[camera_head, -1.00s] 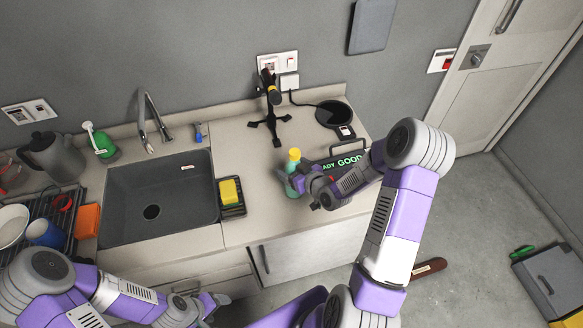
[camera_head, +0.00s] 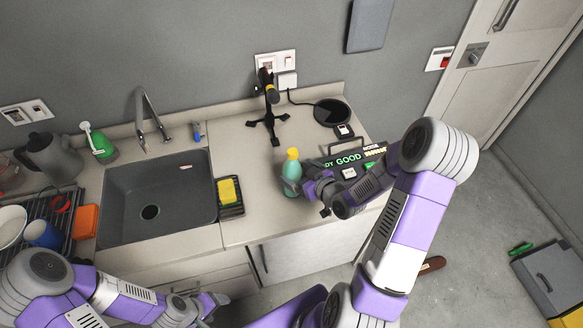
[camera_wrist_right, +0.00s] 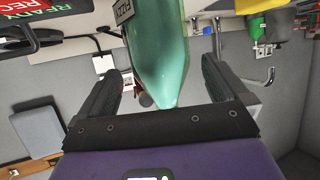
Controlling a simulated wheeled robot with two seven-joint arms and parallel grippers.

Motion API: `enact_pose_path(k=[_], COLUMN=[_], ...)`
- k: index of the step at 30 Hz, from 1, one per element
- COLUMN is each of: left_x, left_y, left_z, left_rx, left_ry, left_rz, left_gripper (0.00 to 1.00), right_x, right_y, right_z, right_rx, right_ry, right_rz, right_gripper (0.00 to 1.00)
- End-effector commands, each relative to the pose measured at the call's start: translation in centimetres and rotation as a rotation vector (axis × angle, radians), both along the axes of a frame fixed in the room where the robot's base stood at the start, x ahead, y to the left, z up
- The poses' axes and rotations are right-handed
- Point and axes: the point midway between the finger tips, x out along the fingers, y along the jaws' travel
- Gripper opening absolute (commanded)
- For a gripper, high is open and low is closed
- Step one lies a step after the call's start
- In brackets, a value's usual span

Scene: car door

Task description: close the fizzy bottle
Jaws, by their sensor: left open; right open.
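The fizzy bottle (camera_head: 291,181) is teal with a yellow top. It stands on the counter to the right of the sink. In the right wrist view, its teal body (camera_wrist_right: 157,45) lies between the spread fingers, and its narrow end points toward the palm; its yellow top does not show there. My right gripper (camera_head: 318,190) is open just right of the bottle in the head view; whether the fingers touch it I cannot tell. My left gripper (camera_head: 212,301) is open and low in front of the cabinets, away from the bottle.
The sink (camera_head: 180,200) and a yellow sponge (camera_head: 227,190) in a dark tray lie left of the bottle. A black stand (camera_head: 269,120) and a round dark plate (camera_head: 331,112) stand further back.

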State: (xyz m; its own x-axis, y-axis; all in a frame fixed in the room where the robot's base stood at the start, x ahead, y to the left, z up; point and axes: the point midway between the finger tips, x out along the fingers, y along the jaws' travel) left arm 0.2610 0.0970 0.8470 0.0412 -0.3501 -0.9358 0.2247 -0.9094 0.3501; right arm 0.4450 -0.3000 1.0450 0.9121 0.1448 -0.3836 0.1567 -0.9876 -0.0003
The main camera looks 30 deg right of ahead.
Motion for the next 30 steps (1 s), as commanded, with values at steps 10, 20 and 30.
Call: enact_pose_path(k=[10,20,30], left_x=[0.0,0.0,0.0], left_y=[0.0,0.0,0.0], left_z=[3.1,4.7,4.6], left_rx=[0.0,0.0,0.0], left_ry=[0.0,0.0,0.0], left_rz=[0.0,0.0,0.0], left_gripper=[0.7,0.7,0.7], right_x=[-4.9,-6.1,-6.1], right_y=[-0.8,-0.9,-0.9], right_z=[2.4,2.6,2.5], right_rx=[0.003,0.001,0.0], right_ry=[0.005,0.001,0.0], right_rz=[-0.001,0.001,0.0], right_gripper=[1.0,1.0,1.0])
